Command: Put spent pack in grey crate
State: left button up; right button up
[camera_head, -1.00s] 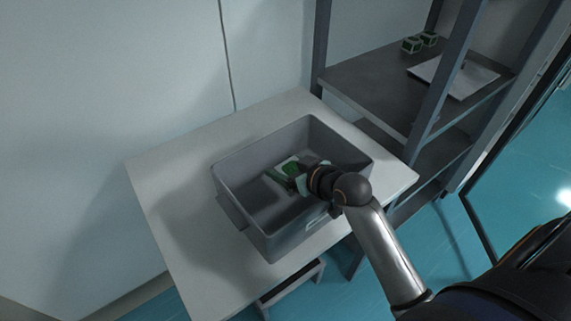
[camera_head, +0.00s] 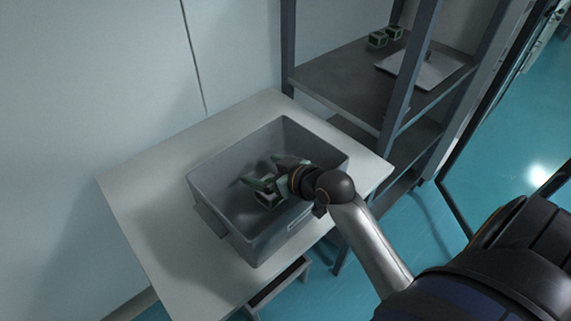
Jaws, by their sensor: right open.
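The grey crate (camera_head: 216,167) stands on a pale table. My right gripper (camera_head: 264,172) reaches into the crate from the right, with its fingers spread apart. The spent pack (camera_head: 266,200), a small green and white block, is inside the crate, just below and beside the fingers. It looks tilted and apart from a full grip; the fingers and wrist partly cover it, so I cannot tell whether a finger touches it. My left gripper is not in view.
The pale table (camera_head: 150,190) is bare around the crate. A dark shelf rack (camera_head: 345,85) stands behind on the right, with two small green-edged packs (camera_head: 386,37) and a light flat tray (camera_head: 428,70) on it. A wall closes off the left.

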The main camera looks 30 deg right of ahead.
jog(key=v, duration=1)
jog(key=shift+s+r+p, duration=0.25)
jog(key=shift+r+p, duration=0.05)
jog(key=shift+r, duration=0.1)
